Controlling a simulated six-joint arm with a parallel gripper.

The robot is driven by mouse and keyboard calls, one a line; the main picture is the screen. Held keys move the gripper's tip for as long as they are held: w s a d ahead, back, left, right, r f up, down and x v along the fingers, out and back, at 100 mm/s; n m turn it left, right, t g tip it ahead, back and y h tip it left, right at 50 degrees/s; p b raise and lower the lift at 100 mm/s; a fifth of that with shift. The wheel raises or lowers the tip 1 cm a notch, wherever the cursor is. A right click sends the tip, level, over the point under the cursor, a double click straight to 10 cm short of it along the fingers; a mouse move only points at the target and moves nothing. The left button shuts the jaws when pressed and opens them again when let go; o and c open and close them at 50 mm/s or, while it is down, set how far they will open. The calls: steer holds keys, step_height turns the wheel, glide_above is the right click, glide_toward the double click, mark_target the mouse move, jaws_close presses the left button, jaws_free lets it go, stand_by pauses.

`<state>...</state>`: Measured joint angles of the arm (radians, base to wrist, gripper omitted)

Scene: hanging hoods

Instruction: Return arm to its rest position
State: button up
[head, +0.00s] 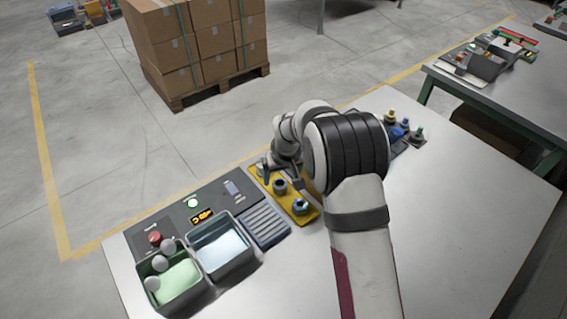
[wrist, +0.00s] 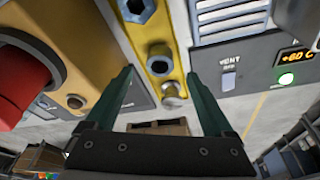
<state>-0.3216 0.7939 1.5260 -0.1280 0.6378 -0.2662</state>
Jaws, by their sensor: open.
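My gripper (head: 282,174) is over the yellow plate (head: 311,216) on the table, at the end of my bent arm. In the wrist view its two dark green fingers (wrist: 161,76) are spread wide with nothing held between them. The yellow plate also shows in the wrist view (wrist: 164,38), with a bluish hex nut (wrist: 135,8), a dark round fitting (wrist: 160,62) and a brassy fitting (wrist: 172,92) on it. In the head view, two dark fittings stand on the plate, and my gripper hides its far end.
A control panel (head: 150,229) with a red knob (head: 154,238) and a green light lies left of the plate. A green bin (head: 172,285) holding white balls and a pale blue bin (head: 222,248) stand in front. Several coloured knobs (head: 418,134) lie behind my arm. The table's right side is clear.

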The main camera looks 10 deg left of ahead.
steer(key=v, duration=1.1)
steer(key=s+d+r+m+g, duration=0.1)
steer(key=s+d+r+m, duration=0.1)
steer(key=s+d+r, duration=0.3)
steer(key=s+d+r+m, duration=0.1)
steer(key=s+d+m, duration=0.15)
steer(key=s, duration=0.45)
steer(key=s+d+m+g, duration=0.1)
steer(key=s+d+m, duration=0.1)
steer(key=s, duration=0.8)
steer(key=s+d+f+m+g, duration=0.1)
steer(key=s+d+m, duration=0.2)
steer(key=s, duration=0.8)
steer(key=shift+s+m+y, duration=0.3)
steer(key=shift+s+m, duration=0.05)
steer(key=shift+c, duration=0.2)
